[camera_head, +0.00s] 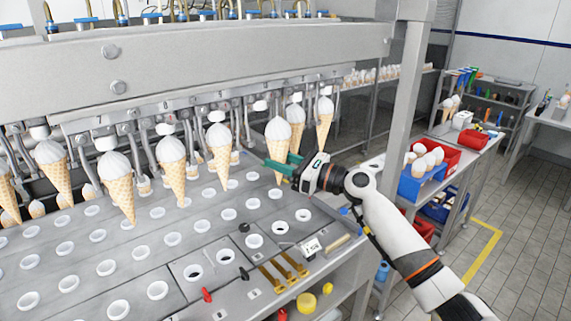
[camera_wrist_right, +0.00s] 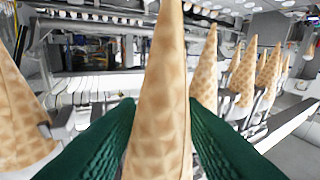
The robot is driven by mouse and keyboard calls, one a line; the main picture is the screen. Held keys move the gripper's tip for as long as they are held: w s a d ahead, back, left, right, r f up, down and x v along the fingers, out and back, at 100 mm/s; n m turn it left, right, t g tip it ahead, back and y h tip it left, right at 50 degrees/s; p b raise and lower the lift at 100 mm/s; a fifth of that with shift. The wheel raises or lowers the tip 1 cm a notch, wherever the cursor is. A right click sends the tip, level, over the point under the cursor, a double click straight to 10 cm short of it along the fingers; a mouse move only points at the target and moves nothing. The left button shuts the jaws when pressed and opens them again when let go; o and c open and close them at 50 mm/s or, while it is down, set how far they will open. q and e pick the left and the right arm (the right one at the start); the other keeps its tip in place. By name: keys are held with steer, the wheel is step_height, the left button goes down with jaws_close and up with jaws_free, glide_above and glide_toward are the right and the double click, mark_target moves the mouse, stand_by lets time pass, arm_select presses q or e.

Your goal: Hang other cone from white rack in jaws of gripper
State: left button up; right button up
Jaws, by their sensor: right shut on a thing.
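My right gripper (camera_head: 281,165) has green fingers shut on a waffle cone with a white top (camera_head: 278,130), upright below the machine's overhead bar. In the right wrist view the held cone (camera_wrist_right: 160,100) stands between the two green fingers (camera_wrist_right: 160,125). Whether the machine's jaws above also touch its top is hidden. Several other cones, such as one at the left (camera_head: 117,184) and one at the right (camera_head: 325,122), hang in a row from the machine's metal jaws. The pale rack plate (camera_head: 130,262) with round white-rimmed holes lies below. My left gripper is out of view.
The thick overhead bar (camera_head: 200,62) runs above the cones. Neighbouring cones (camera_head: 297,116) hang close beside the held one. A steel post (camera_head: 408,100) stands to the right. A side table holds a blue bin (camera_head: 415,187) and a red bin (camera_head: 453,160). The near plate holes look empty.

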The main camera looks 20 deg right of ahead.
stand_by(0.3)
steer(key=shift+r+p, duration=0.1)
steer(key=shift+p, duration=0.25)
steer(key=shift+w, duration=0.2)
steer(key=shift+w+a+b, duration=0.2)
steer(key=shift+w+a, duration=0.1)
steer(key=shift+w, duration=0.45)
steer(key=shift+w+a+b, duration=0.2)
steer(key=shift+w+a, duration=0.1)
steer(key=shift+w, duration=0.45)
